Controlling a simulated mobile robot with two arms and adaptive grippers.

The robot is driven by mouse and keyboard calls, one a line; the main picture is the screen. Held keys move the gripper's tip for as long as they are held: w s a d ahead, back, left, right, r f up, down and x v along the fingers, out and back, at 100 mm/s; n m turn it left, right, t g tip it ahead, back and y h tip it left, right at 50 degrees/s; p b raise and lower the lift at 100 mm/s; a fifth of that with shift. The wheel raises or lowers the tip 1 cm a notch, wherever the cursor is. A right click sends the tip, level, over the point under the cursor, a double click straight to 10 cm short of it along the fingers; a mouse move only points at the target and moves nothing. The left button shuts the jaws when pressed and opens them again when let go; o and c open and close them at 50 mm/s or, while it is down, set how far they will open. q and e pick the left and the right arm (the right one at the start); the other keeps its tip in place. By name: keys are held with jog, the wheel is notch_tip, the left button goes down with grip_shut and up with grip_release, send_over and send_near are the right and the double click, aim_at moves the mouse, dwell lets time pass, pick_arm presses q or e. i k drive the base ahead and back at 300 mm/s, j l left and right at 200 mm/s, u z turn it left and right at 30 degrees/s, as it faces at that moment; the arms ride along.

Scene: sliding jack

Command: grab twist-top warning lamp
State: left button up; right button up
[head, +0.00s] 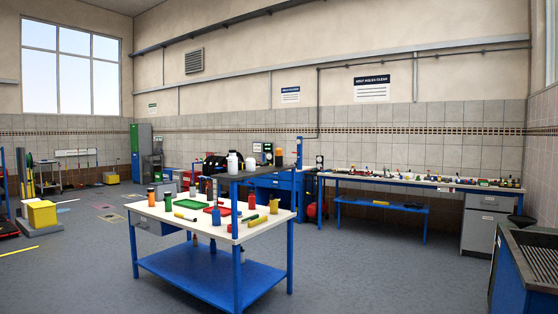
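A blue-framed workbench (215,238) with a pale top stands in the middle of the head view, several steps away. On the raised dark shelf (262,172) stand a white bottle (232,162) and a dark item with an orange upper part (278,156). I cannot tell which of these, if any, is the warning lamp. Neither of my grippers shows.
A long bench (440,184) crowded with small items runs along the back wall. A sink unit (530,258) stands at the right front. A yellow box (42,214) sits at the left. The grey floor (75,275) is open at the left front.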

aim_at(278, 159)
jog(key=i+z, duration=0.2)
jog(key=z, duration=0.2)
jog(key=i, duration=4.15)
jog(key=l, duration=0.1)
